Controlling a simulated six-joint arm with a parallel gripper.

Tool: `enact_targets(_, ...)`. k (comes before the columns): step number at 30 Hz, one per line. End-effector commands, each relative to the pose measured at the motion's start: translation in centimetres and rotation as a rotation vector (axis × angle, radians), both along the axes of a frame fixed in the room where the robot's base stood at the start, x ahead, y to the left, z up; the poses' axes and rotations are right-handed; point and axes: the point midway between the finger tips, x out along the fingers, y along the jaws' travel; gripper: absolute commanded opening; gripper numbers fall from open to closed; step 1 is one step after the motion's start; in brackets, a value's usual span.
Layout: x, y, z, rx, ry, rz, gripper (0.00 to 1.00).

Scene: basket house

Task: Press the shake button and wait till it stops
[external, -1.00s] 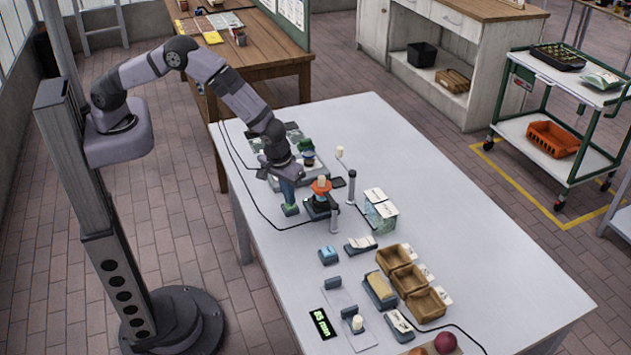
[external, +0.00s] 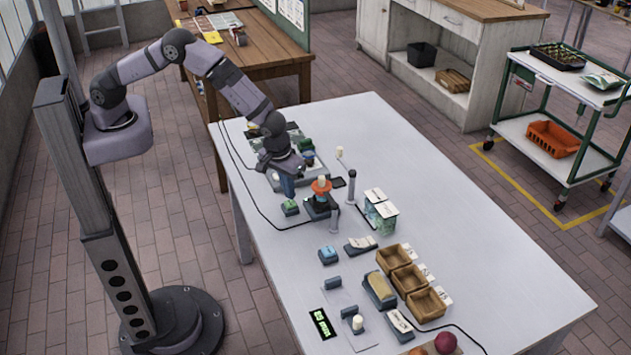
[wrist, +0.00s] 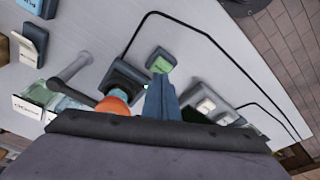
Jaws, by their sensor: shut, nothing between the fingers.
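A small dark button block with a green top (external: 290,207) lies on the white table, left of a dark device (external: 317,207) holding an orange piece (external: 321,187) with a pale cap above it. The wrist view also shows the green-topped button (wrist: 161,64), the dark device (wrist: 122,82) and the orange piece (wrist: 113,105). My gripper (external: 288,193) is shut and empty, pointing down just behind and above the green button, apart from it. Its blue fingers also show in the wrist view (wrist: 161,84). I cannot read the button's label.
A post (external: 352,188) stands right of the device. A black cable (external: 262,218) runs along the table's left side. A blue-topped button (external: 328,254) and wooden bins (external: 410,281) lie nearer the front. The right of the table is clear.

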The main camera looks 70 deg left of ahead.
Motion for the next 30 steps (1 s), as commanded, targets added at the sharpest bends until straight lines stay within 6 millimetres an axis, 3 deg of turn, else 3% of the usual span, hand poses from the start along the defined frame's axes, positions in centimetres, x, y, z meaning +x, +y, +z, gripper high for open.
enact_targets(15, 0.0, 0.0, 4.8, 0.001, 0.0, 0.0, 0.0)
enact_targets(30, 0.0, 0.0, 5.2, 0.0, 0.0, 0.0, 0.0)
